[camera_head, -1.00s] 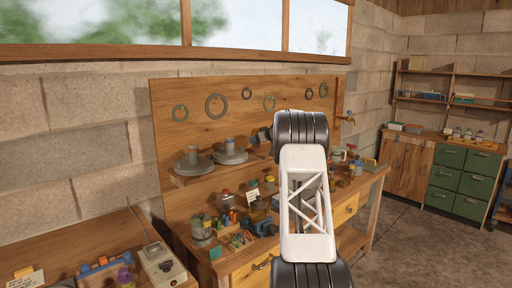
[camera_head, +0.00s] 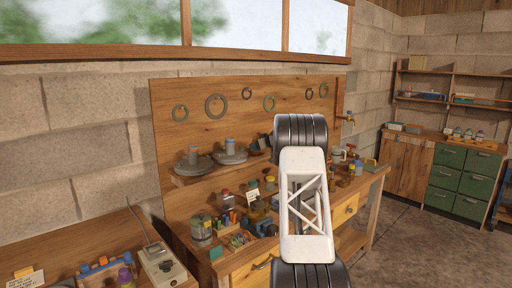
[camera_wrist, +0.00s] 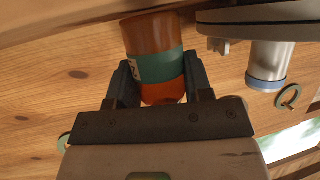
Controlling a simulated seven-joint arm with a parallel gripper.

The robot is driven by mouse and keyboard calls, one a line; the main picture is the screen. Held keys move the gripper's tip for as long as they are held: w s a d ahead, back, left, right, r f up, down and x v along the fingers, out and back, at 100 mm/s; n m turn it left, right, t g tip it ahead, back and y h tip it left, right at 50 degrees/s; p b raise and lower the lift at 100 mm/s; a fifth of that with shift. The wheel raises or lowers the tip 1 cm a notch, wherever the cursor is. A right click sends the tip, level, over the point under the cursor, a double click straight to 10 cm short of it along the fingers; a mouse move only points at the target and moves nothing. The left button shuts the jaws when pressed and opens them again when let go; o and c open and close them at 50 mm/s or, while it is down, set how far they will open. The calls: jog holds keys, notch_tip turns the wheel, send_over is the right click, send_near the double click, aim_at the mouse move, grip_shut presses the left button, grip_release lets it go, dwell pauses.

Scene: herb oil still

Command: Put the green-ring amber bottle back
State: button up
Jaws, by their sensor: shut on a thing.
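The amber bottle (camera_wrist: 155,35) with a green band (camera_wrist: 155,68) is between the two fingers of my gripper (camera_wrist: 158,85) in the wrist view. The fingers are shut on it from both sides. That view appears upside down, and the bottle's far end meets the wooden shelf edge (camera_wrist: 80,12) in the picture; I cannot tell if they touch. In the head view my gripper (camera_head: 258,144) is at the right end of the wall-board shelf (camera_head: 205,172), beside the plates. There I cannot make out the bottle, with my arm partly covering that area.
Grey round plates with cylinders stand on the shelf, one (camera_head: 230,153) close left of my gripper; it also shows in the wrist view (camera_wrist: 268,65). Rings (camera_head: 216,106) hang on the board above.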

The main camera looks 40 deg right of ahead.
jog(key=shift+f, duration=0.1)
jog(key=o, duration=1.1)
jog(key=shift+c, duration=0.2)
jog(key=v, duration=1.2)
